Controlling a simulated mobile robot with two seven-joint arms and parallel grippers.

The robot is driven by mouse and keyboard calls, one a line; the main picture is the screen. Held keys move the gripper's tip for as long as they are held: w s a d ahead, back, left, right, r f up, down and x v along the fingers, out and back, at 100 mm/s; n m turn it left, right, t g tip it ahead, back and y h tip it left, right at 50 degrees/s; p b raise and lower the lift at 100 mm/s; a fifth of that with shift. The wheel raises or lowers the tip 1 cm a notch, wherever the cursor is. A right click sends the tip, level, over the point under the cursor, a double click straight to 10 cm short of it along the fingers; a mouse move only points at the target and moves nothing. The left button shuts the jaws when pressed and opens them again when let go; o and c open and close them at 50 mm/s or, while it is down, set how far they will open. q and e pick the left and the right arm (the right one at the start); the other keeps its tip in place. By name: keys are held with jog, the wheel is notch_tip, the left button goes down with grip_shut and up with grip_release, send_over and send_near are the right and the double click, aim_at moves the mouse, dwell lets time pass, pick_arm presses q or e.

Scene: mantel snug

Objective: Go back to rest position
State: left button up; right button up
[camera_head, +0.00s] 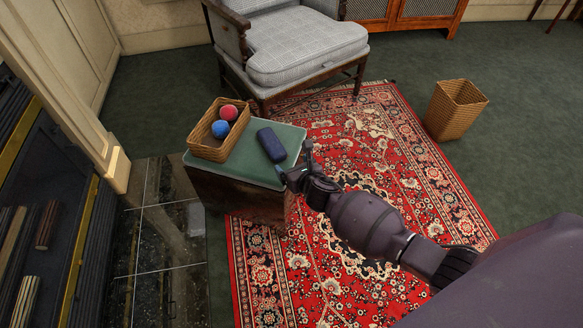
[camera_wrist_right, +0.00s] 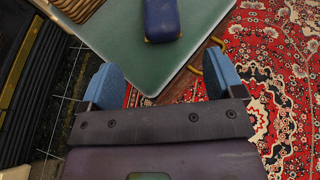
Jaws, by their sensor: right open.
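My right gripper (camera_head: 294,168) is at the right edge of the small green-topped table (camera_head: 240,168) in the head view. In the right wrist view, its two blue-grey fingers (camera_wrist_right: 162,88) are wide apart with nothing between them. A dark blue case (camera_head: 270,145) lies on the table just beyond the gripper, apart from it; it also shows in the right wrist view (camera_wrist_right: 161,18). A wicker tray (camera_head: 206,153) on the table holds a red ball (camera_head: 228,112) and a blue ball (camera_head: 220,129). My left gripper is not in view.
A grey cushioned armchair (camera_head: 305,48) stands behind the table. A wicker wastebasket (camera_head: 455,108) stands at the right on green carpet. A red patterned rug (camera_head: 400,165) lies under my arm. A fireplace with logs (camera_head: 48,225) is at the left.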

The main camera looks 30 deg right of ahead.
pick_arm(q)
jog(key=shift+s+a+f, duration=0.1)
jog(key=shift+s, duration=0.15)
pick_arm(e)
jog(key=shift+s, duration=0.1)
pick_arm(q)
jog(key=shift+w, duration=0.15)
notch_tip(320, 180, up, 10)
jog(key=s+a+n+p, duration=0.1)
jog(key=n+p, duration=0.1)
jog(key=p, duration=1.4)
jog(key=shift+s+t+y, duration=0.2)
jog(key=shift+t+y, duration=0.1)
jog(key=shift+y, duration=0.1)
pick_arm(e)
jog(key=s+r+m+g, duration=0.1)
jog(key=s+r+m, duration=0.6)
jog(key=s+m, duration=0.4)
jog(key=s+r+m, duration=0.6)
jog(key=s+m, duration=0.6)
jog(key=s, duration=0.5)
jog(key=s+r+m+g, duration=0.1)
jog(key=s+r+m, duration=0.6)
jog(key=s+m, duration=0.4)
jog(key=s, duration=0.3)
jog(key=shift+a+r+m+g, duration=0.2)
jog(key=shift+r+m+g, duration=0.1)
jog(key=shift+m, duration=0.1)
